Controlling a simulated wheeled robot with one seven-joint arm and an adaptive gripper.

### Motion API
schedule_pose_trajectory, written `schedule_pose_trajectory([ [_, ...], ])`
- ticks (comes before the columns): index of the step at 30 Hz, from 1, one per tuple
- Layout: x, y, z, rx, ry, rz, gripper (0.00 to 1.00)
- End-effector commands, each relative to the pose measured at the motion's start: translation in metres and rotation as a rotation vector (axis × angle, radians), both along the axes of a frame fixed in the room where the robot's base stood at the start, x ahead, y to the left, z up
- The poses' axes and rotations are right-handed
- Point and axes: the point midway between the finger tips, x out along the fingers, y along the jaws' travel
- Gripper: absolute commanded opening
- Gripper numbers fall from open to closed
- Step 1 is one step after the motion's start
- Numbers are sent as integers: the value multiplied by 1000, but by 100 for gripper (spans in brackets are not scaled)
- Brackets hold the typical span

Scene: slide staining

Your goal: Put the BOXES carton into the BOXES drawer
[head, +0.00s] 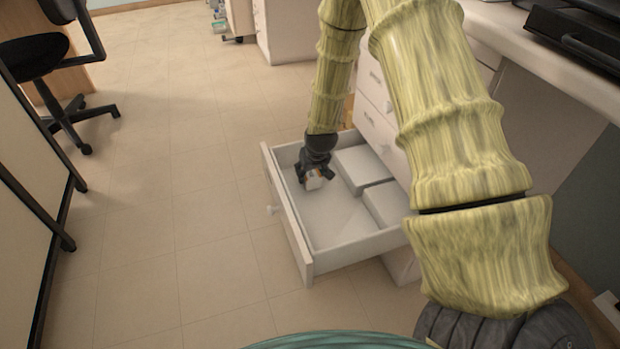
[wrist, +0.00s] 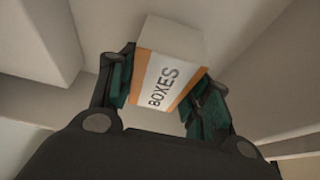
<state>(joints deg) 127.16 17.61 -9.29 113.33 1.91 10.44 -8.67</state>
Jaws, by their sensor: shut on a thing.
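The BOXES carton (wrist: 165,77) is small and white with orange bands, and its "BOXES" label faces the wrist camera. My gripper (head: 313,180) is shut on it, one finger on each side; the gripper also shows in the wrist view (wrist: 163,95). The carton shows as a small white and orange patch in the head view (head: 313,183). It is inside the outline of the open white drawer (head: 292,236), near the front panel. I cannot tell whether the carton touches the drawer floor. The drawer's own label is not in view.
Two white boxes, one at the back (head: 362,168) and one nearer (head: 386,204), lie in the drawer's right side. Bare drawer floor lies left of them. The white cabinet (head: 372,95) stands right, under a counter (head: 560,60). A black chair (head: 45,60) stands far left.

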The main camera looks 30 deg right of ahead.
Motion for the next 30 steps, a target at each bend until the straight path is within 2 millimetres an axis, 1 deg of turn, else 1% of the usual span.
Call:
schedule_pose_trajectory([
  [1, 0, 0, -11, 0, 1, 0, 25],
  [3, 0, 0, -18, 0, 0, -1, 25],
  [16, 0, 0, -21, 0, -1, 0, 25],
  [17, 0, 0, -21, 0, -1, 0, 50],
  [18, 0, 0, -21, 0, -1, 0, 58],
  [20, 0, 0, -21, 0, -1, 0, 69],
  [21, 0, 0, -21, 0, -1, 0, 70],
  [30, 0, 0, -20, 0, -1, 0, 70],
])
